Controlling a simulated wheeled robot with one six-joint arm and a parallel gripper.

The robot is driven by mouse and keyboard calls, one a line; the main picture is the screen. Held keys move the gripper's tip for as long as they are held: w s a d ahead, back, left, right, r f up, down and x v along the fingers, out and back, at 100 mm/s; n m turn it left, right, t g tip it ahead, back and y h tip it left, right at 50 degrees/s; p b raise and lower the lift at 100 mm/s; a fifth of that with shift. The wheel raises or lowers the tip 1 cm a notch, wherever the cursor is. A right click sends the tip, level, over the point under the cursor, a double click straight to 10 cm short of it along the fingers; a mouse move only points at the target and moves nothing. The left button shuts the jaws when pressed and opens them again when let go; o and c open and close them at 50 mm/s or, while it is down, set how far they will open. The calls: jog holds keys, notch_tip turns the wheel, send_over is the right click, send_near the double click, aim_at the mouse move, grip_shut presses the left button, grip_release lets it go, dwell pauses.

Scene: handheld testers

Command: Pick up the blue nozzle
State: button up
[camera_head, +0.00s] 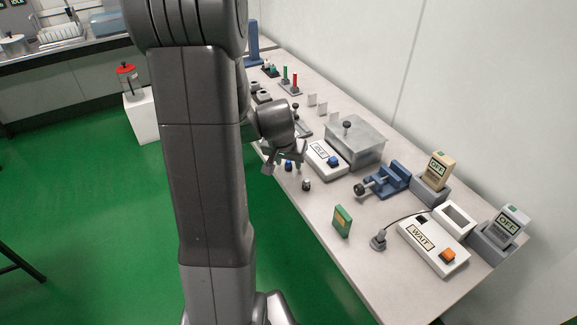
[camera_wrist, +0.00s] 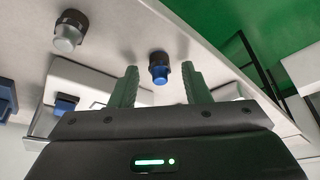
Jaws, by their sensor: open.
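The blue nozzle (camera_wrist: 160,80) is a small short piece with a dark ribbed collar and a blue end. In the wrist view it lies between the tips of my open gripper (camera_wrist: 159,72), with a gap on both sides, and no finger is seen touching it. In the head view the blue nozzle (camera_head: 289,166) stands on the table near its left edge, just by my gripper (camera_head: 285,163), which hangs low over that edge. How far the fingertips are above the tabletop is hard to tell.
A similar silver nozzle (camera_wrist: 68,35) stands nearby; the head view shows it too (camera_head: 307,185). A white box with a blue button (camera_head: 333,161) is just right of my gripper, before a clear-lidded case (camera_head: 356,143).

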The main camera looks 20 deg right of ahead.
grip_shut()
